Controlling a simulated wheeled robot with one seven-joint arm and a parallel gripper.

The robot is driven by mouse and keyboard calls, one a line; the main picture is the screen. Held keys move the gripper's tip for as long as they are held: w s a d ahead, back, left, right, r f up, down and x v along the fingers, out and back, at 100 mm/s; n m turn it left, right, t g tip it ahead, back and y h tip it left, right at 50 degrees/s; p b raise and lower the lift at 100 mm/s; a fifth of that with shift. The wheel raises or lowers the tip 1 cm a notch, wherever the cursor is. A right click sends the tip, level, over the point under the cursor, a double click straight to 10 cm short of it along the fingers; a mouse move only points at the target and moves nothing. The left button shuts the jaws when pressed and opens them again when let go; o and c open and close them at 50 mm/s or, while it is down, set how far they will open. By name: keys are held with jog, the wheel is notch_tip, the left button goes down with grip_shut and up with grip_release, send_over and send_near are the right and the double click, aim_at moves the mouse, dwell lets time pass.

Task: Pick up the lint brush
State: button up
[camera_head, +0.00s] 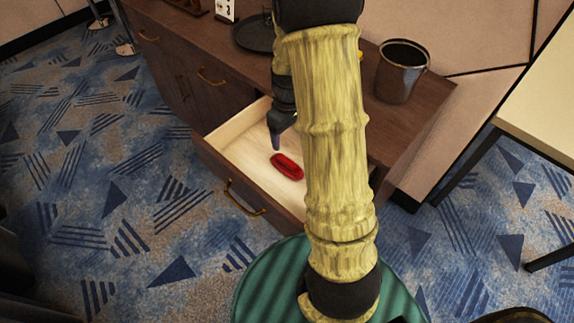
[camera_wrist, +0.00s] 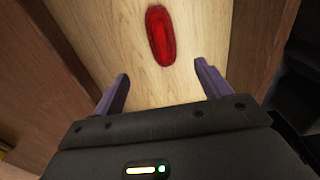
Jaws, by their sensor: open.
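A red oval object, which looks like the lint brush (camera_head: 287,166), lies on the pale wooden bottom of an open drawer (camera_head: 226,144). In the wrist view the lint brush (camera_wrist: 160,36) lies ahead of the fingertips, near the top middle, with its long side running roughly up and down. My gripper (camera_wrist: 161,70) is open and empty, with its two purple fingers apart. In the head view my gripper (camera_head: 276,141) is over the drawer, to the left of and above the brush. The far finger is hidden in that view.
The drawer belongs to a dark wooden cabinet (camera_head: 411,128). A dark metal bin (camera_head: 402,70) and a round dark tray (camera_head: 254,34) stand on its top. The drawer walls rise around the brush. A light table (camera_head: 545,110) stands at the right.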

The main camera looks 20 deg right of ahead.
aim_at(287, 160)
notch_tip(287, 160, down, 8)
jog(key=shift+f, duration=0.15)
dwell(0.3)
jog(key=shift+s+a+f, duration=0.15)
jog(key=shift+f, duration=2.4)
jog(key=c, duration=1.1)
